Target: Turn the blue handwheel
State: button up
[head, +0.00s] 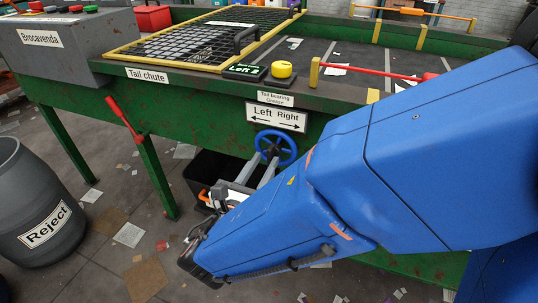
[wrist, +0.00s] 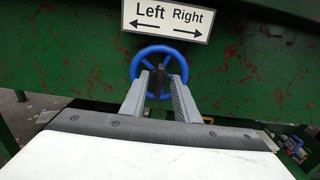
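The blue handwheel (head: 294,147) is on the green side of the belt frame, below a white sign (head: 276,117) reading "Left Right" with arrows pointing both ways. In the wrist view the handwheel (wrist: 160,48) is upright, with its dark hub in the middle. My gripper (head: 266,158) reaches toward it from the lower left. In the wrist view my gripper (wrist: 160,76) has its two grey fingers apart, one on each side of the hub. The fingertips overlap the lower part of the wheel; I cannot tell whether they touch it. The wheel's lower rim is partly hidden.
A grey Reject barrel (head: 40,205) stands at the left. A dark bin (head: 208,172) is under the belt behind my gripper. A red lever (head: 122,115) sticks out by the table leg. A yellow button (head: 282,69) and a "Left" display (head: 245,71) are above.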

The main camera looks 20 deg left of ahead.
aim_at(269, 155)
jog(key=shift+w+d, duration=0.1)
jog(key=shift+w, duration=1.55)
grip_shut()
